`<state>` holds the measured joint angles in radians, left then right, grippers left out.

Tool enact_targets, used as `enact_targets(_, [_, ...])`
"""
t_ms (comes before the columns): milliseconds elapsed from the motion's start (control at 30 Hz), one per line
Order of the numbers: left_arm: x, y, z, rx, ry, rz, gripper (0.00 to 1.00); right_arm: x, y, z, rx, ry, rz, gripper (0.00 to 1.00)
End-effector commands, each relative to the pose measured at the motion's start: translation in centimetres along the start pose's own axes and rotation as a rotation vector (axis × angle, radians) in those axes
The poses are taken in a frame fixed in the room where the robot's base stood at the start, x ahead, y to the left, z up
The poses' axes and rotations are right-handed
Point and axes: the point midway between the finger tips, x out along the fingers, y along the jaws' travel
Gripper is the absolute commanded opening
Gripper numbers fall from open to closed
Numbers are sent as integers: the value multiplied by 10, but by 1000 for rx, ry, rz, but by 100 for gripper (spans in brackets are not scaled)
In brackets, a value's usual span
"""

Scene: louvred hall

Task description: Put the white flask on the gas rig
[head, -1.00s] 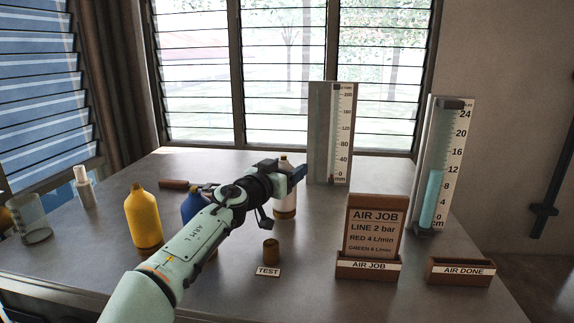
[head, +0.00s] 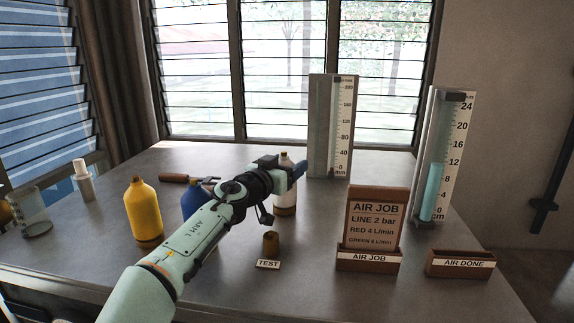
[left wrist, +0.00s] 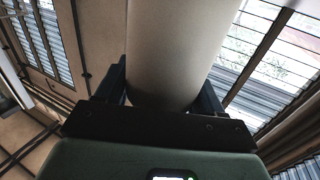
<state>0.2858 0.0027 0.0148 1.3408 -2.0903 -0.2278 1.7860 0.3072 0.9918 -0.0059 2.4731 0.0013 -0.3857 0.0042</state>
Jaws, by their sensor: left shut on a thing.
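The white flask (head: 285,198) stands towards the back middle of the grey bench in the head view, with a brown band at its foot. My left gripper (head: 286,169) is shut on its upper part and hides some of it. In the left wrist view the flask (left wrist: 178,50) fills the space between the two fingers (left wrist: 165,85). I cannot tell whether its foot touches the bench. No part is plainly marked as the gas rig. A short brown stub (head: 271,244) stands behind a card reading TEST (head: 268,264), in front of the flask.
A yellow bottle (head: 144,212) and a partly hidden blue bottle (head: 194,202) stand left of the flask. Two tall gauges (head: 320,125) (head: 438,160), the AIR JOB holder (head: 368,262) and the AIR DONE tray (head: 460,265) stand right. A glass beaker (head: 32,215) is far left.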

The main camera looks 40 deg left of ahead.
Motion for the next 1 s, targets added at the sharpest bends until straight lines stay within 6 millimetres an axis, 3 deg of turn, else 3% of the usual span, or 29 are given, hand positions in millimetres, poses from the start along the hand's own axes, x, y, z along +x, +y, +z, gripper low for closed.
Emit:
enact_targets(167, [0, 0, 2, 0, 2, 0, 2, 3, 2, 3, 1, -3, 1, 93])
enact_targets(200, [0, 0, 1, 0, 3, 0, 81, 2, 2, 2, 1, -3, 1, 93])
enact_targets(267, [0, 0, 1, 0, 2, 0, 97, 2, 2, 2, 1, -3, 1, 93])
enact_targets(600, [-4, 0, 3, 0, -1, -1, 97, 3, 2, 3, 1, -3, 1, 93])
enact_targets(1000, [-64, 0, 2, 0, 2, -1, 97, 9, 7, 9, 4, -11, 4, 93])
